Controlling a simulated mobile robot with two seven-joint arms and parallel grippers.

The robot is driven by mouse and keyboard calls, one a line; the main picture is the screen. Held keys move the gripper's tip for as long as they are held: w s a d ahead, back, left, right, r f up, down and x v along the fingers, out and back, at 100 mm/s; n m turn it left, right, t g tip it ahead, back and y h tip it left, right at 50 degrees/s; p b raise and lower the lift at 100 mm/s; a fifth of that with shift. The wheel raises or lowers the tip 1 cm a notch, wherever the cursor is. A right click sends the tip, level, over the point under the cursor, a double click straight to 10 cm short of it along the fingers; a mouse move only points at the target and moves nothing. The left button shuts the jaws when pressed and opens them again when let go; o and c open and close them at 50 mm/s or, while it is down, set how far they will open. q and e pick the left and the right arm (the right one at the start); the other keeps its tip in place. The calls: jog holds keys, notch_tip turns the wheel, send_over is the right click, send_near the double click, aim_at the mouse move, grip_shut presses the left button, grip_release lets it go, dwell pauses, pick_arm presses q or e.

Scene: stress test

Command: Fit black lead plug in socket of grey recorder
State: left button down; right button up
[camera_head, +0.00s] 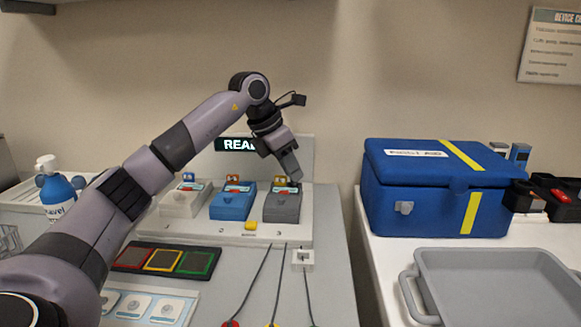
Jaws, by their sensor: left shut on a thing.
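The grey recorder (282,207) stands at the right end of a row of three on a light stand. My left gripper (295,175) reaches in from the left and points down, at the grey recorder's back right corner in the picture. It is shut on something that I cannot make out. Whether it touches the recorder is unclear, and I cannot see the socket. A dark lead (308,298) runs up from the bottom edge to a small white block (303,260) in front of the stand. I cannot make out its plug. My right gripper is not in view.
A white recorder (183,203) and a blue recorder (232,206) stand left of the grey one. Two more leads run in front. A blue case (437,190) and a grey tray (500,262) are on the right. A pump bottle (58,195) stands at left.

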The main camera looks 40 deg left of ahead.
pick_arm(q)
jog(key=shift+f, duration=0.45)
dwell(1.2)
jog(key=c, duration=1.4)
grip_release()
jog(key=shift+o, duration=0.2)
jog(key=shift+r, duration=0.15)
jog(key=shift+r+p, duration=1.9)
jog(key=shift+p, duration=0.4)
jog(key=o, duration=0.6)
